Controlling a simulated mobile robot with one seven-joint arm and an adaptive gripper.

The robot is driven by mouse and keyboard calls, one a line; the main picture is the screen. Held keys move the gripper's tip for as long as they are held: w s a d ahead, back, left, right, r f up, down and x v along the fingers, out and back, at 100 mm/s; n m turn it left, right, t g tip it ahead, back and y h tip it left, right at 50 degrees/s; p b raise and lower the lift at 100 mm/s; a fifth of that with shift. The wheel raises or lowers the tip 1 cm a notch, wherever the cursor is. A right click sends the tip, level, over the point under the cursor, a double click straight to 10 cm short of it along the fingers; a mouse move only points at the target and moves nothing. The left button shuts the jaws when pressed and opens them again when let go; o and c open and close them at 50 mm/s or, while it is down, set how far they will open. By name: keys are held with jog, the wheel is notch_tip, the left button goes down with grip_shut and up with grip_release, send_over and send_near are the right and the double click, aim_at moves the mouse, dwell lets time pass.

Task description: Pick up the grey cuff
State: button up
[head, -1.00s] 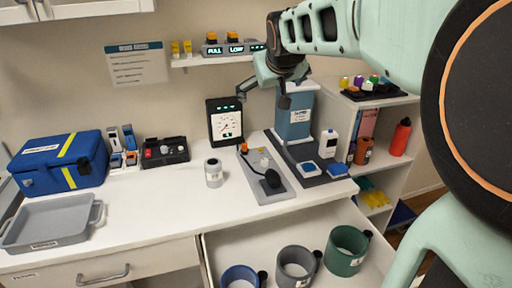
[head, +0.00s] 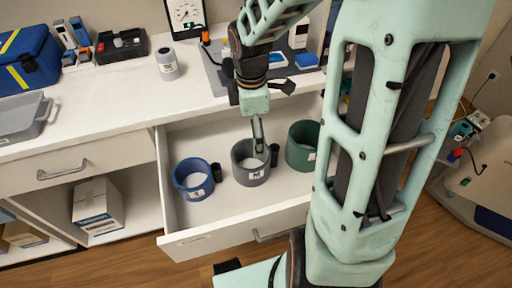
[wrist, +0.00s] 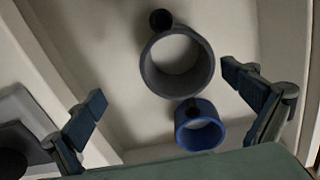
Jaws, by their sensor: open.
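The grey cuff (head: 241,175) stands in the open drawer, between a blue cuff (head: 180,183) and a green cuff (head: 298,153). It is a ring with a pale label on its front and a small black piece at its side. My gripper (head: 258,143) points down at the grey cuff, with a fingertip over its opening; the exact height is unclear. In the wrist view my gripper (wrist: 163,83) is open and empty, its fingers apart on either side of the grey cuff (wrist: 149,72). The blue cuff (wrist: 182,128) shows just below it there.
The drawer (head: 215,232) has pale walls around the cuffs, and the counter edge runs behind it. A grey canister (head: 168,66), a black box (head: 122,47) and a grey tray (head: 22,118) stand on the counter. A cardboard box (head: 98,205) sits on the shelf at left.

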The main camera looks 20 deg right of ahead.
jog(key=shift+n+g, duration=0.3)
jog(key=shift+n, duration=0.3)
jog(key=f+b, duration=0.1)
jog(key=f, duration=0.3)
jog(key=s+f+b, duration=0.1)
jog(key=f+b, duration=0.1)
jog(key=f, duration=0.2)
jog(key=s+f+b, duration=0.1)
jog(key=f, duration=0.3)
jog(key=shift+a+f, duration=0.1)
jog(key=shift+f, duration=0.05)
jog(key=c, duration=1.2)
jog(key=shift+c, duration=0.2)
